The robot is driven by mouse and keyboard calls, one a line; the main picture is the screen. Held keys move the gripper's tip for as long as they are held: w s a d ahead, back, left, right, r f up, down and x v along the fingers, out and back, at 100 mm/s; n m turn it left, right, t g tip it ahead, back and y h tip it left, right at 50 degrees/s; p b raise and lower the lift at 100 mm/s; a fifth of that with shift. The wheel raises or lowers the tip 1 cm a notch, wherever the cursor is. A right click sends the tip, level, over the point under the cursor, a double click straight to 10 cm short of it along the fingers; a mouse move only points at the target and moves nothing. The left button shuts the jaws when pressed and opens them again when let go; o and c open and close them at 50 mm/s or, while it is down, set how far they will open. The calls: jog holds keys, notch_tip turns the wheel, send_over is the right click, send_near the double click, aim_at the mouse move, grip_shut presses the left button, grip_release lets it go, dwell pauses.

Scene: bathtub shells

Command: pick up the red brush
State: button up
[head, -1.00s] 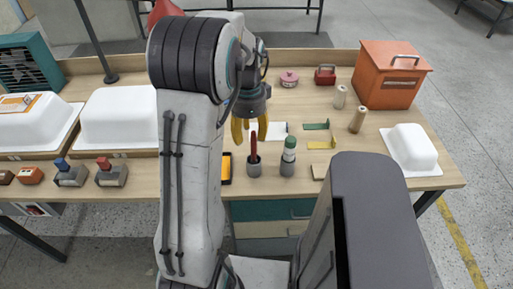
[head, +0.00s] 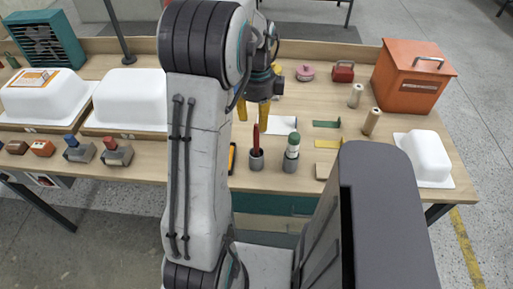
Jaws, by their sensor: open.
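The red brush (head: 256,140) stands upright in a small grey cup (head: 256,160) near the front of the wooden workbench. Its lower end is hidden in the cup. My gripper (head: 254,112) has yellow fingers, points down and is open and empty. In the picture its fingertips are just above and behind the top of the red brush; I cannot tell the exact gap. A green and white bottle-like item (head: 292,150) stands in a second grey cup (head: 290,166) just right of the brush.
White tub shells (head: 125,98) stand on the left of the bench, and a smaller white shell (head: 424,157) at the right. An orange box (head: 413,78) stands at the back right. Green (head: 327,124) and yellow (head: 328,143) scrapers lie right of the cups.

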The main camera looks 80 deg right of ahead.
jog(key=shift+m, duration=0.9)
jog(key=shift+f+m, duration=0.25)
jog(key=shift+m, duration=0.05)
send_over(256, 153)
jog(key=shift+d+f+p, duration=0.2)
jog(key=shift+f+p, duration=0.05)
jog(key=shift+f, duration=1.45)
jog(key=shift+d+f+p, duration=0.15)
jog(key=shift+f+p, duration=0.05)
jog(key=shift+f, duration=1.5)
grip_shut()
